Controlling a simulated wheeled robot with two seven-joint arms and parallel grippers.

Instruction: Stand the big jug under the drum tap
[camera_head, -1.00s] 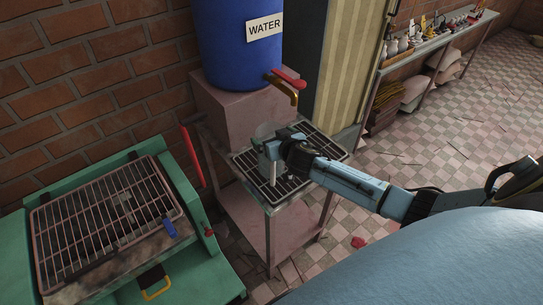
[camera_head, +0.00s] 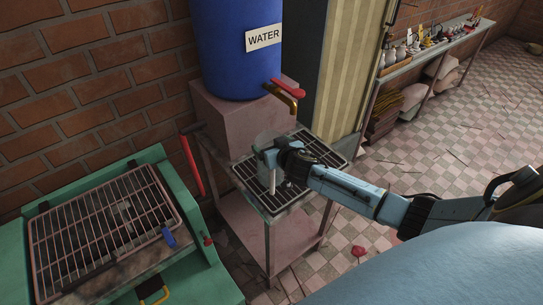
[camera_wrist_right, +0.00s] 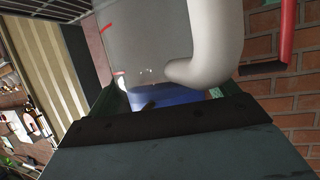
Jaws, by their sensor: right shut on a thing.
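The big jug (camera_head: 263,140) is clear and shows faintly behind my right gripper, over the slatted grate under the tap. Its pale handle (camera_wrist_right: 220,45) and see-through body (camera_wrist_right: 150,42) fill the top of the right wrist view. My right gripper (camera_head: 270,158) is shut on the jug, apparently at the handle. The brass drum tap (camera_head: 282,95) with its red lever (camera_head: 288,89) juts from the blue water drum (camera_head: 232,55), above and a little right of the jug in the picture. I cannot tell whether the jug's base touches the grate (camera_head: 325,157). My left gripper is out of view.
The drum stands on a pinkish block (camera_head: 230,124) at the back of the small stand. A green unit with a wire rack (camera_head: 100,225) is at the left. A shelf with small objects (camera_head: 430,45) is at the back right. The checkered floor is mostly clear.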

